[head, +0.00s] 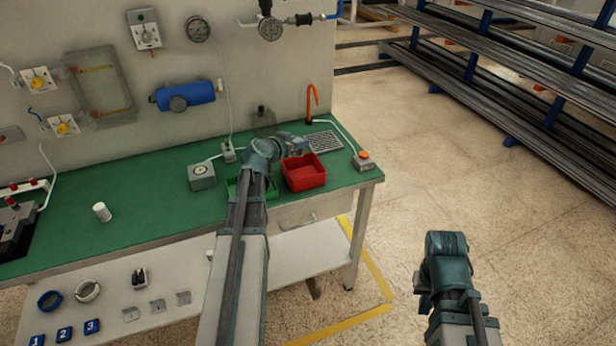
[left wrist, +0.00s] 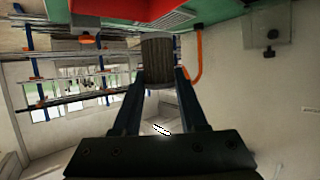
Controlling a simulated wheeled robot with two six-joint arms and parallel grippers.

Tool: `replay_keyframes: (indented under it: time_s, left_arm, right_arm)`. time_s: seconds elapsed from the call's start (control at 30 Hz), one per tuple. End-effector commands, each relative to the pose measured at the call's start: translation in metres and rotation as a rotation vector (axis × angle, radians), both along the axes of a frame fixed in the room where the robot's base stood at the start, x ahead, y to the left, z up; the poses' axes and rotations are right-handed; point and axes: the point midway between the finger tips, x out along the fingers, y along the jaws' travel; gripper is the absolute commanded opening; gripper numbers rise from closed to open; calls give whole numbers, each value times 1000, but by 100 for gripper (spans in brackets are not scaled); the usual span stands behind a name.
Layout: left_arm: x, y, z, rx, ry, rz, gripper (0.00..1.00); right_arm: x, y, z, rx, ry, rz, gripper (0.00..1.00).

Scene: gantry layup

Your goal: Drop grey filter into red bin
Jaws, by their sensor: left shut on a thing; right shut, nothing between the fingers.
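The grey filter (left wrist: 159,62) is a dark ribbed cylinder between the fingertips of my left gripper (left wrist: 160,80) in the left wrist view. In the head view my left gripper (head: 296,143) is over the bench, just behind and above the red bin; I cannot clearly pick out the filter there. The open-topped red bin (head: 303,174) stands near the bench's right end. Part of the bin (left wrist: 100,10) also shows at the top of the left wrist view. My right gripper (head: 424,290) is shut and empty, off the bench at the lower right.
A green bin (head: 233,187) is partly hidden by my left arm. An orange hook (head: 313,100), a vent grille (head: 323,141) and an orange button box (head: 363,161) are near the red bin. A white cylinder (head: 102,212) stands on the left. The floor right of the bench is clear.

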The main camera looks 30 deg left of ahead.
Motion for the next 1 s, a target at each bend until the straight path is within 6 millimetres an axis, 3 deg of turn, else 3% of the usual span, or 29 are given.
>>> replay_keyframes:
  time_s: [0.53,0.93,0.97,1.0]
  left_arm:
    - [0,0,-54,0,0,0,0]
    - [0,0,-58,0,0,0,0]
    - [0,0,-58,0,0,0,47]
    - [0,0,-58,0,0,0,54]
  right_arm:
    - [0,0,-54,0,0,0,0]
    - [0,0,-58,0,0,0,0]
    - [0,0,-58,0,0,0,0]
    - [0,0,-58,0,0,0,0]
